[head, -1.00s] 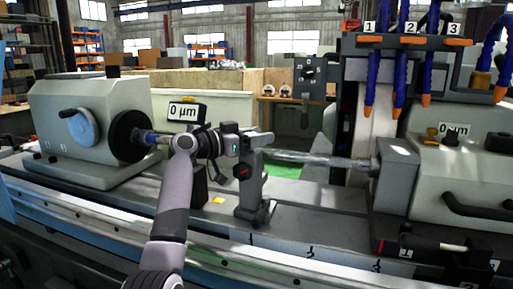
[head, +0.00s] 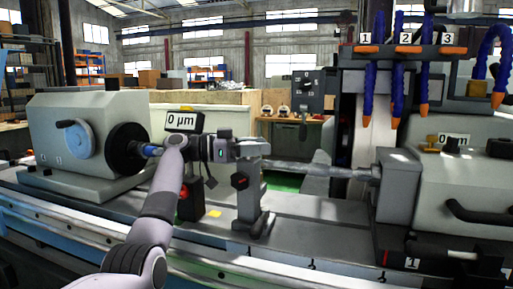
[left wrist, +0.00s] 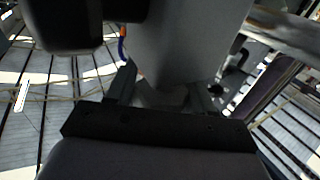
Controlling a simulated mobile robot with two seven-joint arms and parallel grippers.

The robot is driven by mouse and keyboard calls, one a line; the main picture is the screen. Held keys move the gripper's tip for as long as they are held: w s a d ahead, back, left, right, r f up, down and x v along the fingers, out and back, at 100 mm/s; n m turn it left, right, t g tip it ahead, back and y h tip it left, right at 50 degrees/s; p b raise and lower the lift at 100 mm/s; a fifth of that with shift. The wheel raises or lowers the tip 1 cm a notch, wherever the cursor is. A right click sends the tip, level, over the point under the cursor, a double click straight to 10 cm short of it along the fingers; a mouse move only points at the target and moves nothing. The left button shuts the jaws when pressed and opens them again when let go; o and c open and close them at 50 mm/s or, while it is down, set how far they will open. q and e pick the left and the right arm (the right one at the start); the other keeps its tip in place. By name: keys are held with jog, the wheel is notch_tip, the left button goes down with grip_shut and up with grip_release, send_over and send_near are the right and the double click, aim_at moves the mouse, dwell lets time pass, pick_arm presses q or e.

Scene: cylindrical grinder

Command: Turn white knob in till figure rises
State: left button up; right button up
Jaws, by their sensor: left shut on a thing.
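My left gripper (head: 245,148) reaches in from the left, level with the top of the grey steady rest (head: 248,205), and touches or nearly touches it. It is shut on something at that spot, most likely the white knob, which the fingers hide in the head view. In the left wrist view the two dark fingers (left wrist: 160,95) stand close to a large grey body (left wrist: 190,40); the knob itself is not clear there. The gauge display (head: 185,121) behind my wrist reads 0 µm. My right gripper is not in view.
A long shaft (head: 310,169) runs from the steady rest to the tailstock (head: 400,185) at right. The headstock (head: 90,135) stands at left. Blue coolant hoses (head: 398,80) hang by the grinding wheel. A second display (head: 455,140) also reads 0 µm.

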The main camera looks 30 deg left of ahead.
pick_arm(q)
jog(key=shift+r, duration=0.1)
jog(key=o, duration=1)
jog(key=shift+n+t+y, duration=0.3)
jog(key=shift+t, duration=0.1)
